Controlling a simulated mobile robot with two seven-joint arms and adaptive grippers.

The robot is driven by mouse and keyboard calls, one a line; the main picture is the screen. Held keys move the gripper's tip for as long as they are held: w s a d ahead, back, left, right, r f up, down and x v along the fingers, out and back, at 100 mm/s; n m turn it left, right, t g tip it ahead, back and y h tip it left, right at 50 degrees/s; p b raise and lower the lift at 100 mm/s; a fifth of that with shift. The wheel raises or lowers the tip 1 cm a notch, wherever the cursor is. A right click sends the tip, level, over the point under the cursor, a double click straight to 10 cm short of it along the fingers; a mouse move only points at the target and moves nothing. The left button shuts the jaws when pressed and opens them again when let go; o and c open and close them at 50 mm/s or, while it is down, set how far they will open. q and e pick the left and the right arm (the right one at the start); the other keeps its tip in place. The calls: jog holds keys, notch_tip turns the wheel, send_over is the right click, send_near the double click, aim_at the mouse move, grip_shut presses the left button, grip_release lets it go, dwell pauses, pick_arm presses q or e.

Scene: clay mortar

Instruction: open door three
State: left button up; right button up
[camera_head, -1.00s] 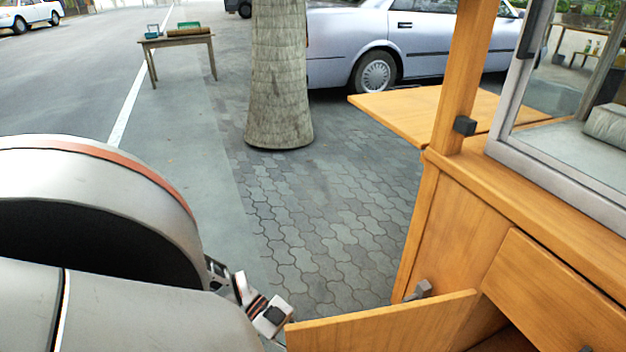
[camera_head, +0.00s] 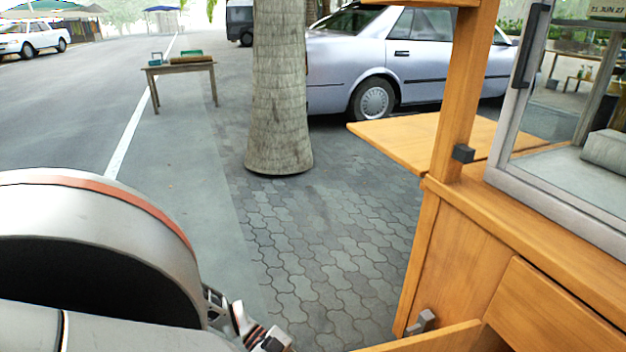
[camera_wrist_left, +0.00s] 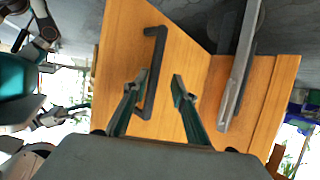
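A wooden cabinet door (camera_head: 440,337) stands swung out from the cart at the bottom of the head view, with only its top edge showing. In the left wrist view the orange wooden door panel (camera_wrist_left: 125,60) carries a dark bar handle (camera_wrist_left: 157,65). My left gripper (camera_wrist_left: 157,90) is open, one finger on each side of the handle's line. I cannot tell whether a finger touches the handle. In the head view my left gripper (camera_head: 268,340) shows at the lower edge, partly cut off, left of the door. My right gripper is not clearly in view.
The wooden cart (camera_head: 455,250) fills the right side, with a glass case (camera_head: 570,160) on top and a side shelf (camera_head: 410,128) sticking out. A tree trunk (camera_head: 280,100), a parked car (camera_head: 400,65) and a small table (camera_head: 180,70) stand beyond. The pavement between is clear.

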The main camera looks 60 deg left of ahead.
pick_arm(q)
jog(key=v, duration=1.2)
jog(key=shift+f, duration=0.1)
